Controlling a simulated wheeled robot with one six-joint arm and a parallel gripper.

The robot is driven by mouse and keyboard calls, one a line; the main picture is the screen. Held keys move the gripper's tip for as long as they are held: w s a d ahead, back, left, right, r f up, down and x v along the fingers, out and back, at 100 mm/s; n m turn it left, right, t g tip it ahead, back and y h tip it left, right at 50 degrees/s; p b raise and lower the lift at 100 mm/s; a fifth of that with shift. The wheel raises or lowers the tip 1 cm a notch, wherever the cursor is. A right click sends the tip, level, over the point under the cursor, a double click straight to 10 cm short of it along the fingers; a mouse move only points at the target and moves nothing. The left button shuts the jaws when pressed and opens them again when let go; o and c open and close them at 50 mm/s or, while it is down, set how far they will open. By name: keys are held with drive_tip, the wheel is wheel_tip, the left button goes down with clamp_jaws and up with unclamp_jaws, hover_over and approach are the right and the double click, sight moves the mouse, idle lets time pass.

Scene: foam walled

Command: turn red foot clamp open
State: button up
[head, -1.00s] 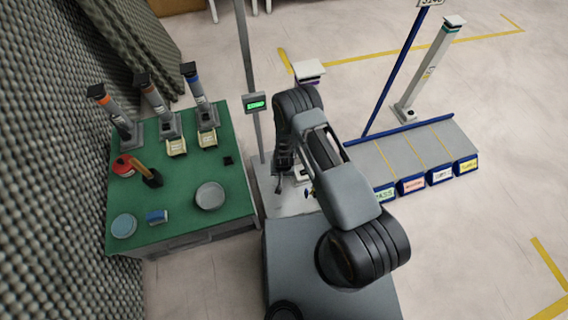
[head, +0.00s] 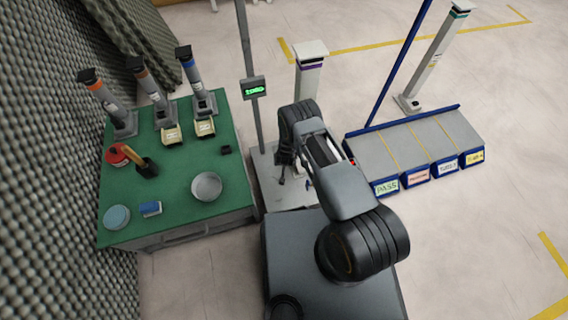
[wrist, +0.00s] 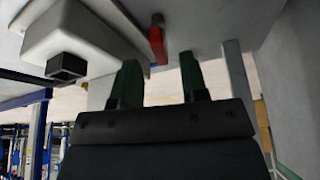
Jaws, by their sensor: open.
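The red foot clamp (wrist: 157,44) shows in the wrist view as a small red lever beside a white housing (wrist: 75,32). My gripper (wrist: 159,60) is open, with its two green fingers on either side of the lever's lower end in the picture. The fingers look apart from the lever, with a gap on both sides; depth is hard to judge. In the head view my arm hides most of the gripper and the clamp. A white post with a purple band (head: 309,75) stands behind my arm on a grey plate (head: 292,192).
A green bench (head: 180,205) with several posts, a bowl (head: 206,186) and a red tin (head: 117,155) is at left. A thin pole with a green display (head: 254,88) stands close to the plate.

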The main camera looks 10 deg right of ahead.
drive_tip(key=shift+b+x, duration=0.45)
drive_tip(key=shift+x, duration=0.8)
drive_tip(key=shift+c, duration=0.3)
clamp_jaws()
